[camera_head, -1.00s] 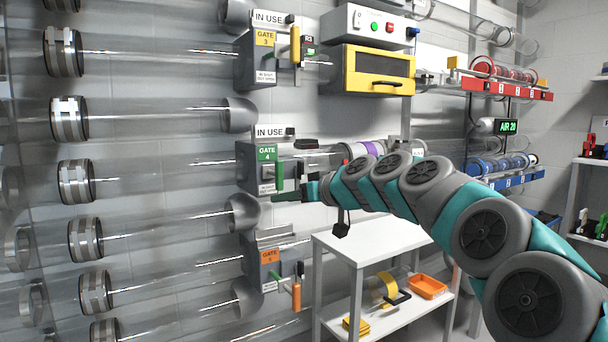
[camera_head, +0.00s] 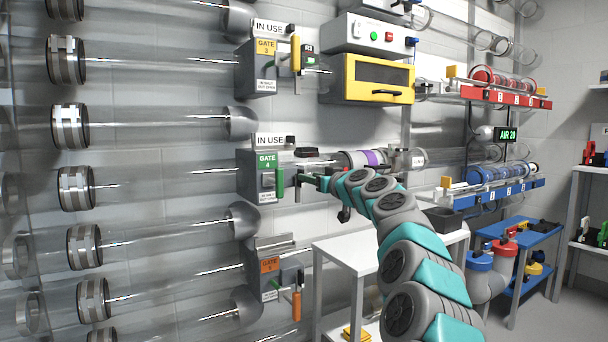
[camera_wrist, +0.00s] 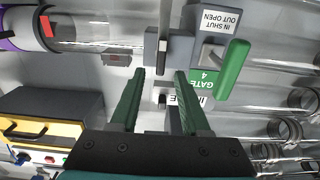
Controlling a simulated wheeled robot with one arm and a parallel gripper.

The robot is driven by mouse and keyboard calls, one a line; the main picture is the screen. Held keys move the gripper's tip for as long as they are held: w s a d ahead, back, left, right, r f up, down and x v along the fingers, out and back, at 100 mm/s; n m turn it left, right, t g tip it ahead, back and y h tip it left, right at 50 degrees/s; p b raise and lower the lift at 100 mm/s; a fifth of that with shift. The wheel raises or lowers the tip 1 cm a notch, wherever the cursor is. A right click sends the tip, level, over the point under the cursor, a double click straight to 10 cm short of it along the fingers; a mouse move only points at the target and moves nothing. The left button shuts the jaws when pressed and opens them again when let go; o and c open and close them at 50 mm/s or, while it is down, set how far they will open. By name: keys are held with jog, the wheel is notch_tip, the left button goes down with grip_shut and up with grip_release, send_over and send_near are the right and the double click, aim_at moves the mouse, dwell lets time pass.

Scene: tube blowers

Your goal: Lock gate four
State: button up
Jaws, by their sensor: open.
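Gate four is a grey box (camera_head: 246,178) on the tube wall with a green GATE 4 label (camera_head: 266,161) and an IN USE sign (camera_head: 269,141) above it. Its green handle (camera_head: 280,183) hangs upright on the box's right side. The handle (camera_wrist: 232,68) appears right of my fingers in the upside-down wrist view, near the IN SHUT, OUT OPEN label (camera_wrist: 221,19). My gripper (camera_wrist: 158,75) is open, with a dark tab (camera_wrist: 162,50) on a small grey bracket just beyond and between the fingertips. I cannot tell whether they touch.
Gate three with its yellow handle (camera_head: 295,52) is above, and gate five with its orange handle (camera_head: 296,305) is below. A clear tube with a purple-banded carrier (camera_head: 372,158) runs right of gate four. A white table (camera_head: 345,250) stands below my arm.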

aim_at(300, 186)
jog(key=p+x, duration=0.1)
jog(key=x, duration=0.3)
jog(key=shift+w+a+r+p, duration=0.1)
jog(key=shift+p, duration=0.3)
jog(key=shift+c, duration=0.3)
grip_shut()
dwell(1.2)
